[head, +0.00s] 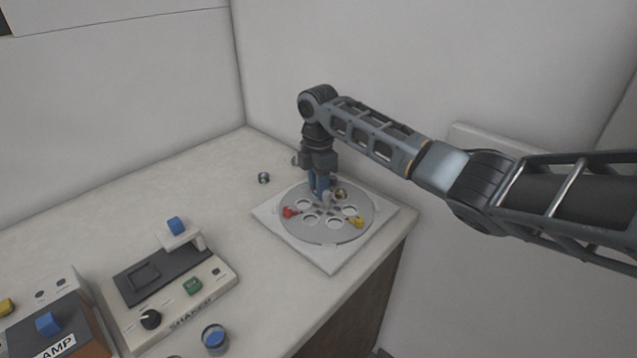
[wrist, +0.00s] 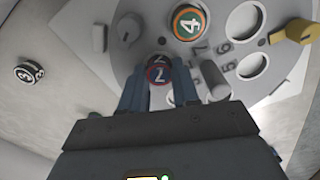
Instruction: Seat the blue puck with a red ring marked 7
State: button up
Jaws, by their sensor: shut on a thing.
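My gripper (wrist: 158,82) is shut on the blue puck (wrist: 158,70) with a red ring. Its side and top carry a mark, but I cannot surely read it as 7. In the head view my gripper (head: 320,198) points straight down over the far part of the round grey plate (head: 292,228). The plate has several round holes and printed numbers, among them 5, 6 and 7. I cannot tell whether the held puck is above a hole or in one, as my fingers hide its base.
A green puck (wrist: 188,22) with an orange ring marked 4 sits on the plate. A dark puck (wrist: 28,73) marked 3 lies off it. Red (head: 290,212) and yellow (head: 356,221) levers and a grey post (wrist: 215,82) stand up. A shaker (head: 165,285) is at left.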

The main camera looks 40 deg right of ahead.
jog(key=shift+f, duration=0.15)
jog(key=o, duration=1.1)
jog(key=shift+s+f, duration=0.1)
jog(key=shift+f, duration=0.05)
jog(key=shift+c, duration=0.2)
jog(key=shift+a, duration=0.1)
notch_tip(320, 180, up, 8)
jog(key=shift+r+b, duration=0.2)
jog(key=shift+b, duration=0.2)
